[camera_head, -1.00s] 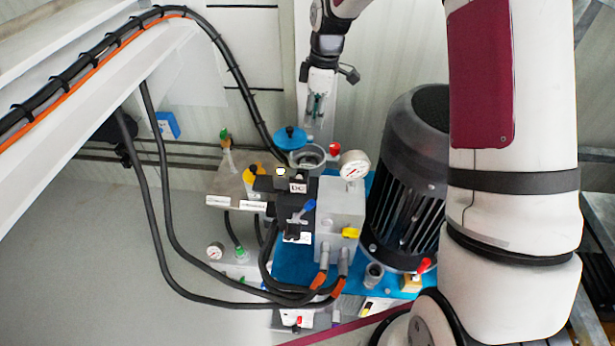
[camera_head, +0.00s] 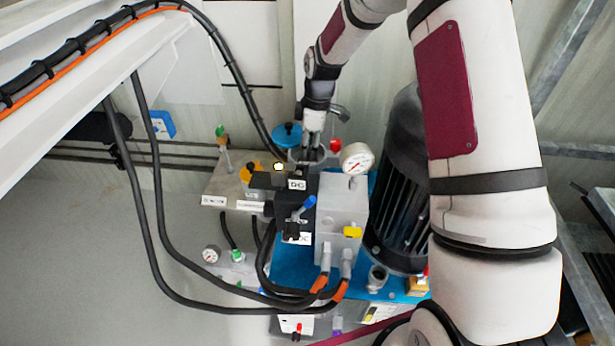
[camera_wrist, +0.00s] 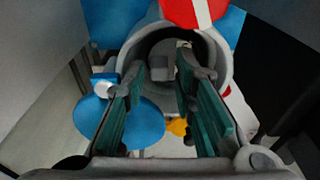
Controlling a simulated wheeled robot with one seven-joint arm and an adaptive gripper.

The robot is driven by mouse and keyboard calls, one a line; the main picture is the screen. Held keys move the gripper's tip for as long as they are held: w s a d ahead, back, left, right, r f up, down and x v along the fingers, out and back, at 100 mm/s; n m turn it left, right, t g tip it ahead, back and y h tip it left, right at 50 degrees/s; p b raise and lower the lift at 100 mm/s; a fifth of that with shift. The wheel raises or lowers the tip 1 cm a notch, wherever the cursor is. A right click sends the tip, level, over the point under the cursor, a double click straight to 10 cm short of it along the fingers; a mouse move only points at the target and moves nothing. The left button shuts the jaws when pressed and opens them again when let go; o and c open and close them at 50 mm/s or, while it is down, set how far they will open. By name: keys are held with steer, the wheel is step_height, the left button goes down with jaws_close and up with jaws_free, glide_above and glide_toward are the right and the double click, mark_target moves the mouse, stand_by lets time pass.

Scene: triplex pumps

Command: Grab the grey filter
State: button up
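The grey filter (camera_wrist: 172,62) sits inside a round grey housing (camera_wrist: 221,62) with an open top, seen in the wrist view. My gripper (camera_wrist: 170,78) is open, with its two green-padded fingers apart and pointing into the housing mouth. The filter's raised top part shows between and just beyond the fingertips. I cannot tell whether either finger touches it. In the head view my gripper (camera_head: 313,150) is directly over the housing, and the filter is hidden there.
A blue round lid (camera_head: 287,135) is left of the housing. A white gauge (camera_head: 357,158) and grey block (camera_head: 343,205) stand close in front. The black motor (camera_head: 400,190) is to the right. A red cap (camera_head: 336,145) is beside the gripper. Black hoses (camera_head: 150,190) run at the left.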

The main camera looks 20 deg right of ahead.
steer(key=shift+f, duration=0.35)
jaws_close()
steer(key=shift+r, duration=0.1)
